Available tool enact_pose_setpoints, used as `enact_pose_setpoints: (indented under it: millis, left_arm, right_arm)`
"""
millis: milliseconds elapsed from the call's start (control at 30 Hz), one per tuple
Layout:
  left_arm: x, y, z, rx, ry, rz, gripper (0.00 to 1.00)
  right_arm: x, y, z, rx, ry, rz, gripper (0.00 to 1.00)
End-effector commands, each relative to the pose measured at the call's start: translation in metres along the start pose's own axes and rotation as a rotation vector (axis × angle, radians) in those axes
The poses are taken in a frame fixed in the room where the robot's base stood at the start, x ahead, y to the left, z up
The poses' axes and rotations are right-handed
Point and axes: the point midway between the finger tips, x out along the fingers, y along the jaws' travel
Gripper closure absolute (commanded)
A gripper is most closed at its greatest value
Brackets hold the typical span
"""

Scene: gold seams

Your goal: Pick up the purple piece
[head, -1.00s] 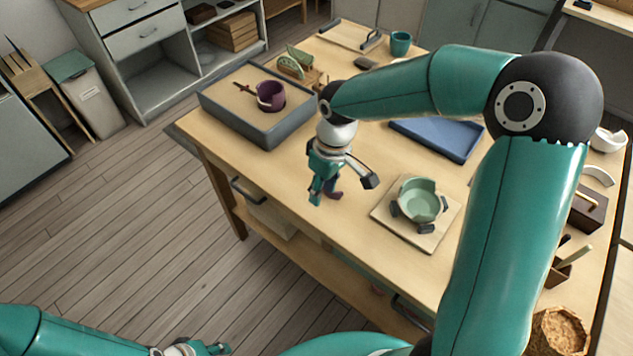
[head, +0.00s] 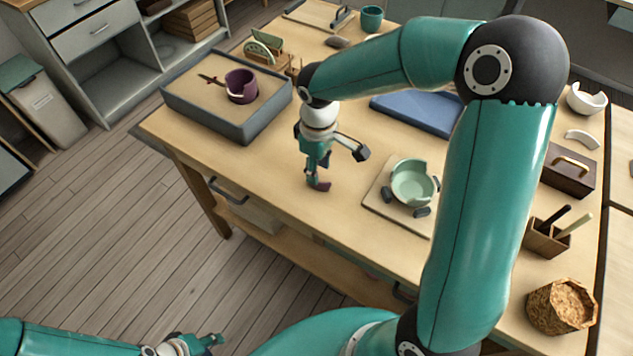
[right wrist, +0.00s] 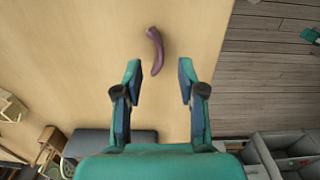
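The purple piece (right wrist: 155,51) is a small curved shard lying on the wooden table. In the head view the purple piece (head: 319,186) shows just below my right gripper (head: 338,160), near the table's front edge. In the right wrist view my right gripper (right wrist: 157,82) is open, with nothing between its fingers. The piece lies ahead of the fingertips, its lower end nearest them. A purple cup (head: 241,92) with a broken rim stands in the sand tray (head: 268,121) at the left. My left gripper (head: 212,343) is low at the bottom left, away from the table; its fingers are too small to judge.
A pale green broken bowl (head: 412,186) sits in a holder on a board (head: 375,204) right of my right gripper. A blue tray (head: 420,113) lies behind. A dark box (head: 568,170), a tool holder (head: 545,238) and a cork-like pot (head: 560,307) line the right side.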

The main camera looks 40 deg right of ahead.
Motion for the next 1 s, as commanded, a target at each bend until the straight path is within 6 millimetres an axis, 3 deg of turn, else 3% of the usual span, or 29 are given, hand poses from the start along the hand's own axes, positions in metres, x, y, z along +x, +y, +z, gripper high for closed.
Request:
enact_pose_setpoints:
  millis: [233,500,800,1000]
  left_arm:
    - [-0.003,0.001,0.0,0.0,0.0,0.0,0.64]
    - [-0.006,0.002,0.0,0.0,0.0,0.0,0.64]
    - [-0.006,0.002,0.0,0.0,0.0,0.0,0.64]
    - [-0.006,0.002,0.0,0.0,0.0,0.0,0.64]
  right_arm:
    - [0.016,-0.001,-0.001,-0.001,-0.003,-0.002,0.6]
    - [0.053,-0.001,-0.003,-0.001,-0.003,-0.002,0.6]
    - [0.057,-0.001,-0.004,-0.001,0.0,0.0,0.6]
    - [0.057,-0.001,-0.004,-0.001,0.0,0.0,0.93]
